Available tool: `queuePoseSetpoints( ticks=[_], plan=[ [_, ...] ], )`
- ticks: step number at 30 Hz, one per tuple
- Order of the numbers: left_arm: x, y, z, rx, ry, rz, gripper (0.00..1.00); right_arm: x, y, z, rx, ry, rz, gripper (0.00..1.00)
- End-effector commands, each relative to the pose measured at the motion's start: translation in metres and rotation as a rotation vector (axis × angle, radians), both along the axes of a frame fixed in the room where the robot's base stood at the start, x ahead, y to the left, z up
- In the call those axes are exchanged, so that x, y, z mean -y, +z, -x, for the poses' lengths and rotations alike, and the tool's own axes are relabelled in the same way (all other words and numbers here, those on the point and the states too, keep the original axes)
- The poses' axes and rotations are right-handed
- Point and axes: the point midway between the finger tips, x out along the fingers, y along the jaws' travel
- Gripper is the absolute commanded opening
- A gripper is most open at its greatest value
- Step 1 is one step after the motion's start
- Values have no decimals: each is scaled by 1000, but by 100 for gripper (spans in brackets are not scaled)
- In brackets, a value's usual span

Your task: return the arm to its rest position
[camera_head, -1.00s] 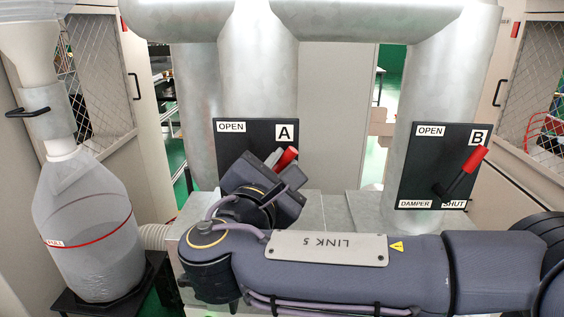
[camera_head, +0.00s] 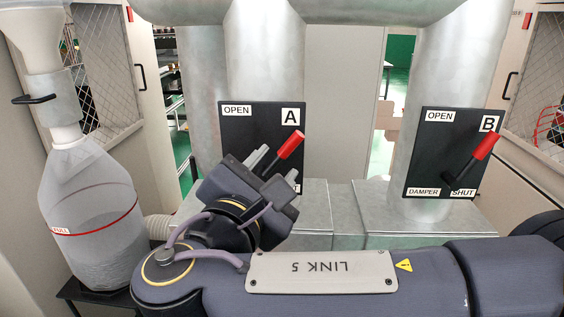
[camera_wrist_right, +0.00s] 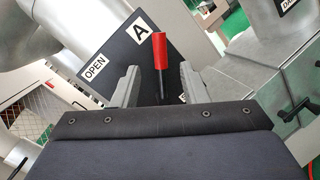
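My right arm reaches in from the right across the front of the head view. Its gripper (camera_head: 268,167) is just below and left of the red lever handle (camera_head: 291,145) on damper panel A (camera_head: 236,127). In the right wrist view the gripper (camera_wrist_right: 156,88) is open, its two grey fingers apart. The red handle (camera_wrist_right: 160,52) shows beyond and between them, and nothing is visibly gripped. The handle tilts up and to the right in the head view. The gripper hides the lower part of panel A. My left gripper is not in view.
Panel B (camera_head: 432,155) has a red lever (camera_head: 480,150) tilted up right. A clear bag (camera_head: 95,205) with a red line hangs at the left below a funnel. Metal ducts (camera_head: 262,60) stand behind the panels. A metal box (camera_head: 420,212) lies beyond my arm.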

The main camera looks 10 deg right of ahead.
Motion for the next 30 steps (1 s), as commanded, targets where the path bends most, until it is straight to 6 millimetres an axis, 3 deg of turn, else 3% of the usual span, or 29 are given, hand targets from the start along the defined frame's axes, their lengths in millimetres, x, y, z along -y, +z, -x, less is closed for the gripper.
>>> queuePoseSetpoints(
  ticks=[4,13,17,20,23,27,30],
  plan=[
    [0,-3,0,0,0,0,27,-6,-1,10,0,1,0,40],
    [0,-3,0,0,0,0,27,-6,0,11,0,-1,0,40],
    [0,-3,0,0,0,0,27,9,-10,8,-32,-20,-31,40],
    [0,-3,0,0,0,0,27,44,-37,4,-114,-67,-126,40],
    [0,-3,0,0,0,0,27,96,-84,9,-229,-154,-312,40],
    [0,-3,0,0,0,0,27,157,-165,46,-362,-339,-714,40],
    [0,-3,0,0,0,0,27,178,-224,91,-395,-526,-1112,40]
  ],
)
